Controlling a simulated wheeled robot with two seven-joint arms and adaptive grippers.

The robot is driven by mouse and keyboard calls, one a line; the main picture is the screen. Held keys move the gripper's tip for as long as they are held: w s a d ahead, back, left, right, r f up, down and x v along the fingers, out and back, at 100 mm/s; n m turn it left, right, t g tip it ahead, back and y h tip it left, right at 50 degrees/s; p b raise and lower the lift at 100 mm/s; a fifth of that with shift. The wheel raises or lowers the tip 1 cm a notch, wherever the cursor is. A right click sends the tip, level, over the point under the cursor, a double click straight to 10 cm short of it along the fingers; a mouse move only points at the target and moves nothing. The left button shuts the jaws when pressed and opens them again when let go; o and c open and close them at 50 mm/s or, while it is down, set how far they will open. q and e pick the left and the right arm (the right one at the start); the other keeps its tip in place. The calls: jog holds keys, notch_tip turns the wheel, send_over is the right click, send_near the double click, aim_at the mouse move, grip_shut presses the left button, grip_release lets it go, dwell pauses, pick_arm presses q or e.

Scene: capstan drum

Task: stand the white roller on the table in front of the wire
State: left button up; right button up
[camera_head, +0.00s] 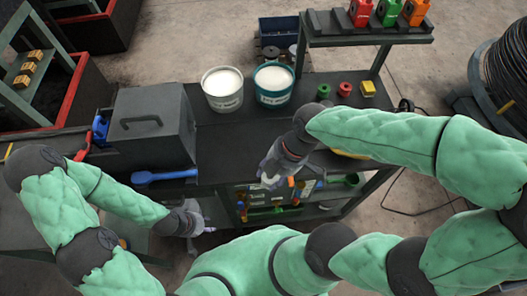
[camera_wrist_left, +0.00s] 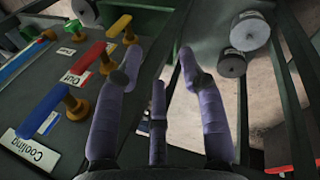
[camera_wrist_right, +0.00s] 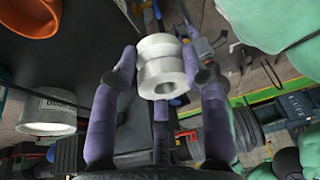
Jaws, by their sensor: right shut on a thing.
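My right gripper (camera_wrist_right: 160,62) is shut on the white roller (camera_wrist_right: 162,68), a short white cylinder with a groove around its middle and a hole in its end. In the head view the right gripper (camera_head: 272,176) is over the front edge of the dark table (camera_head: 235,150), and a small white part of the roller (camera_head: 268,181) shows. My left gripper (camera_head: 190,222) is low at the front left, and its fingers stand apart and empty in the left wrist view (camera_wrist_left: 158,65). I cannot make out the wire for sure.
On the table stand a grey box (camera_head: 152,125), a white tub (camera_head: 222,88), a teal tub (camera_head: 273,84) and small red, green and yellow pieces (camera_head: 345,89). A blue tool (camera_head: 165,175) lies at the front left. The table's middle is mostly clear. Coloured levers (camera_wrist_left: 70,100) show in the left wrist view.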

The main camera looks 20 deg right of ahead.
jog(key=w+a+f+b, duration=0.15)
jog(key=w+f, duration=0.25)
jog(key=w, duration=0.4)
jog(key=b, duration=0.1)
send_over(240, 167)
jog(key=d, duration=0.1)
jog(key=f, duration=0.5)
jog(key=shift+s+d+f, duration=0.2)
jog(key=shift+s, duration=0.05)
jog(key=shift+w+a+f, duration=0.1)
jog(key=shift+w+f, duration=0.1)
jog(key=shift+f, duration=0.15)
jog(key=shift+f+b, duration=0.4)
jog(key=shift+f, duration=1.1)
jog(key=shift+f, duration=0.1)
jog(key=o, duration=1.2)
jog(key=shift+c, duration=0.2)
